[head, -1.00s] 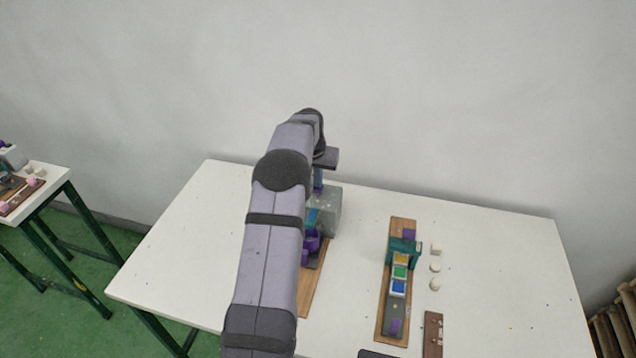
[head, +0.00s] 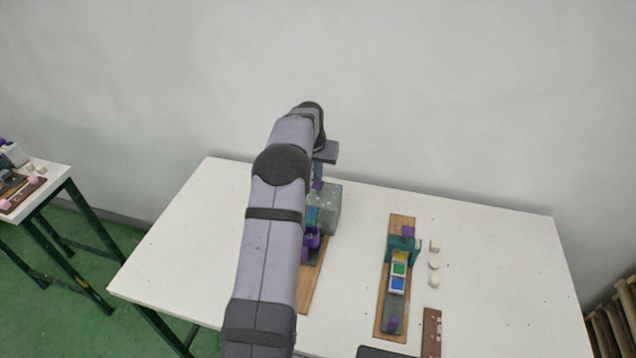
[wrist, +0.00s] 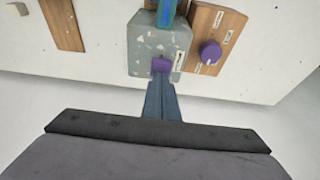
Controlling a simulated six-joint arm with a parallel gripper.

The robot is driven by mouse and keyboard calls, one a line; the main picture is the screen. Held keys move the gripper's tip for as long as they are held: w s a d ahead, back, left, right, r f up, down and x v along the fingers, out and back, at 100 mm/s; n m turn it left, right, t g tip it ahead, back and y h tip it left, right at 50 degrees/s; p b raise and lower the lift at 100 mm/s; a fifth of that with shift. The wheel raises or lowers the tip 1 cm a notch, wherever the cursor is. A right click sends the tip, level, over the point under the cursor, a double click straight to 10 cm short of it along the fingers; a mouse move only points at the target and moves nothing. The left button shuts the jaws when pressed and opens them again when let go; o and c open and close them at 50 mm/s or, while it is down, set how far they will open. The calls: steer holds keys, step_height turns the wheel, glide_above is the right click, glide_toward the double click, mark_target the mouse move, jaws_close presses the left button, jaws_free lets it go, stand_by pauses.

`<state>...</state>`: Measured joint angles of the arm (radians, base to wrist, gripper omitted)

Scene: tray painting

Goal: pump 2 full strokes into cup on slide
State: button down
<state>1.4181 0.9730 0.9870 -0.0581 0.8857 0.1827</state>
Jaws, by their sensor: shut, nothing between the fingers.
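A grey speckled block (head: 328,208) stands at the back of the table, with a purple knob (wrist: 161,65) that also shows in the head view (head: 317,185). A blue-teal part (wrist: 166,10) sits at the block's front. A purple cup-like piece (head: 312,238) sits in front of it on a dark slide on a wooden board (head: 311,288), partly hidden by my arm. My gripper (wrist: 162,84) is shut and empty, its blue fingertips right at the purple knob; I cannot tell whether they touch.
A second wooden board (head: 397,222) with a teal gate and coloured squares lies to the right, beside several pale pieces (head: 434,265). The wrist view shows a wooden plate (wrist: 209,20) with a purple knob (wrist: 210,52) beside the block. The far right of the table is mostly clear.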

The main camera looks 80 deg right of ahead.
mark_target(317, 184)
steer(key=shift+f, duration=0.3)
steer(key=shift+f+b, duration=0.35)
steer(key=shift+f, duration=0.35)
steer(key=shift+f+b, duration=0.8)
steer(key=shift+f, duration=0.25)
steer(key=shift+r, duration=0.15)
steer(key=shift+r+p, duration=1.4)
steer(key=shift+r, duration=0.6)
steer(key=shift+r+p, duration=1.85)
steer(key=shift+r, duration=0.55)
